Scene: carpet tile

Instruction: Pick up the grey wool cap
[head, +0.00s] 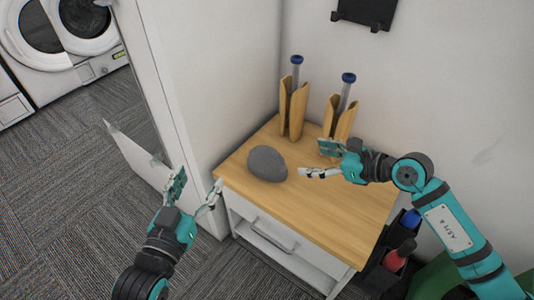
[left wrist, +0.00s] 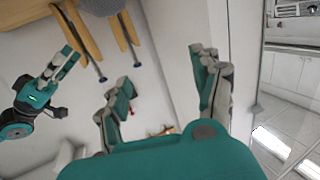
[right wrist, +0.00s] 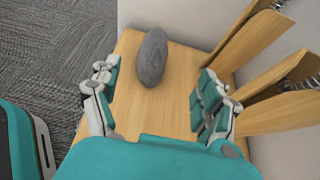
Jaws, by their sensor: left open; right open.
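The grey wool cap (head: 267,163) is a rounded, ribbed lump on the wooden top of a small cabinet (head: 340,212), near its left side. It also shows in the right wrist view (right wrist: 152,58), ahead of the right gripper and between the lines of its fingers. My right gripper (head: 324,160) is open and empty over the cabinet top, to the right of the cap and apart from it. My left gripper (head: 193,190) is open and empty, in front of the cabinet's left front corner, left of the cap.
Two wooden holders (head: 292,108) (head: 338,118) with blue-capped tubes stand at the back of the top, close to the right gripper. A white partition (head: 185,90) rises on the left. Dark bins with bottles (head: 398,255) stand right of the cabinet. Carpet is free at left.

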